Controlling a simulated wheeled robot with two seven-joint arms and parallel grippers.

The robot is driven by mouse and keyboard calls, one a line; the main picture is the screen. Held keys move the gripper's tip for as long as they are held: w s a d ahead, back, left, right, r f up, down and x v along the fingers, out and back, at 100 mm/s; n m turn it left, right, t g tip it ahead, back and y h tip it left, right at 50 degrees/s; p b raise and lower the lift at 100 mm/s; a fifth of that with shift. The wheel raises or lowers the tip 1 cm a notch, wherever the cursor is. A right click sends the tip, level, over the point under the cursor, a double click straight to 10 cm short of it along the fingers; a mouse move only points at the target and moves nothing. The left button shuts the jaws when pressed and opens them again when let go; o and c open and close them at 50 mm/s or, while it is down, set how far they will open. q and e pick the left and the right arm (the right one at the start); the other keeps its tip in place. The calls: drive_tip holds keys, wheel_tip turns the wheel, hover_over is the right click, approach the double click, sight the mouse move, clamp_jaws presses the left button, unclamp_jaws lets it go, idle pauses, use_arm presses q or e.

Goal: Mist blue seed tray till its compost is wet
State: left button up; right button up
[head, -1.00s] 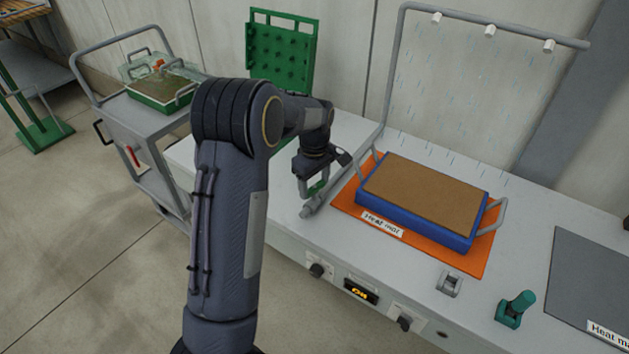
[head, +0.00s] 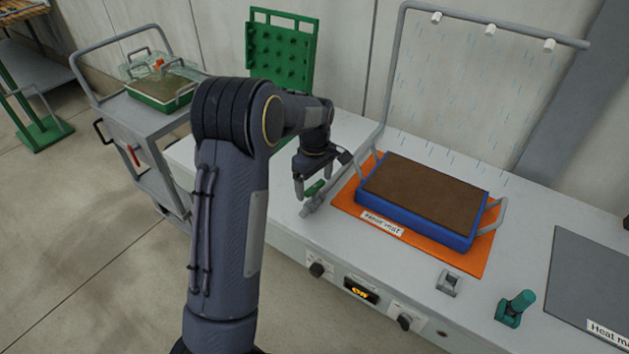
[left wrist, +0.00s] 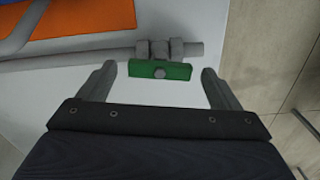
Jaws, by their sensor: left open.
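Pale mist streaks fall from the nozzles (head: 490,31) on the grey frame behind the tray. A green valve handle (head: 314,188) is on the grey pipe beside the mat. In the left wrist view the handle (left wrist: 160,70) lies parallel to the pipe (left wrist: 80,60). My left gripper (head: 312,193) is open at the valve, its fingers (left wrist: 158,75) apart on either side of the handle. My right gripper is not in view.
A lit display (head: 360,291) and knobs are on the bench front. A teal object (head: 515,308) and a grey bracket (head: 449,283) stand front right, near a grey mat (head: 600,285). A trolley (head: 145,120) holding a green tray (head: 160,92) stands left.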

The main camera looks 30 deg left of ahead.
sight(314, 187)
use_arm(q)
wheel_tip(314, 187, up, 7)
drive_tip(key=shift+r, duration=0.35)
idle(0.4)
drive_tip(key=shift+s+r, duration=0.15)
drive_tip(key=shift+s, duration=0.05)
drive_tip(key=s+d+r+m+t+h, duration=0.1)
drive_tip(key=s+d+r+m, duration=0.15)
drive_tip(key=s, duration=0.45)
drive_tip(key=s+d+r+m+t+h, duration=0.2)
drive_tip(key=s+d+m, duration=0.15)
drive_tip(key=s, duration=0.45)
drive_tip(key=s+d+r+m+t+h, duration=0.1)
drive_tip(key=s+d+r+m, duration=0.1)
drive_tip(key=s+m, duration=0.35)
drive_tip(key=s+d+f+m+t, duration=0.1)
drive_tip(key=s+d+f+m, duration=0.1)
drive_tip(key=s, duration=0.6)
drive_tip(key=shift+s+d+f+t, duration=0.4)
drive_tip(key=shift+d+f, duration=0.25)
drive_tip(key=shift+d, duration=0.1)
